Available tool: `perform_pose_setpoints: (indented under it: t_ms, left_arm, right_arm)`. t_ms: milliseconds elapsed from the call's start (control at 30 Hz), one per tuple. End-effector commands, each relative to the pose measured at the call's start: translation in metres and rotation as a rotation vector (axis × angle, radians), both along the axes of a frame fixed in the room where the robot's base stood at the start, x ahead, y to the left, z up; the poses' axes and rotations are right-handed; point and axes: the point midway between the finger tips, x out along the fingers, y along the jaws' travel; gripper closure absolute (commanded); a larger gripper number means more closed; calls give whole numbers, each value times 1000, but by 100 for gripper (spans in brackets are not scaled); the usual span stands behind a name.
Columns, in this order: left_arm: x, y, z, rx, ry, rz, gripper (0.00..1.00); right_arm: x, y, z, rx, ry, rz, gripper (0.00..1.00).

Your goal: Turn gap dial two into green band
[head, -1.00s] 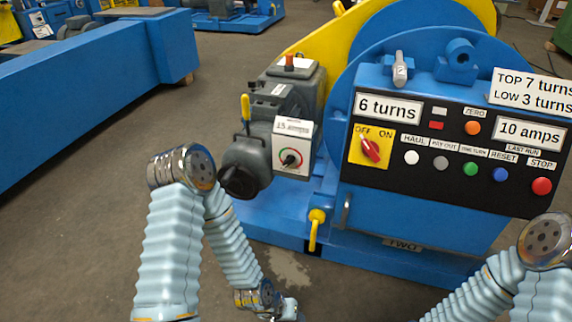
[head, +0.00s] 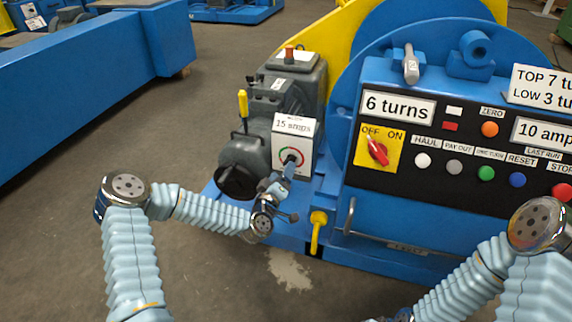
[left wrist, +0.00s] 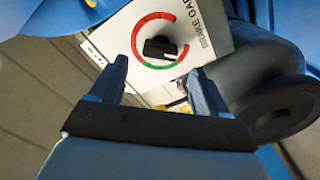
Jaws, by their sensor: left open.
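A black gap dial (left wrist: 160,48) sits on a white plate marked "BRAKE GAP" in the left wrist view. In the head view the dial plate (head: 280,153) is on the grey brake unit, below the "15 amps" label. My left gripper (left wrist: 158,70) is open, its fingers on either side of the dial's lower side, apparently not gripping it. In the head view the left gripper (head: 286,176) partly covers the dial. My right gripper is out of sight.
A black control panel (head: 440,180) with a red switch and several coloured buttons stands to the right.

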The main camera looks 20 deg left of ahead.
Motion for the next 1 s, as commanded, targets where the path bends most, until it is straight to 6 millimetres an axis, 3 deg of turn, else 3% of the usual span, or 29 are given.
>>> perform_pose_setpoints:
  t_ms: [100,300,633,1000]
  left_arm:
    - [23,-1,1,-1,-1,1,24]
    - [44,-2,0,-1,1,-2,24]
    - [47,-2,-1,-1,2,-2,24]
    - [47,-2,-1,0,2,-2,80]
  right_arm:
    - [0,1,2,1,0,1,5]
    - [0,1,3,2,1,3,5]
    - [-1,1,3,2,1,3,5]
    - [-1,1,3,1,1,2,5]
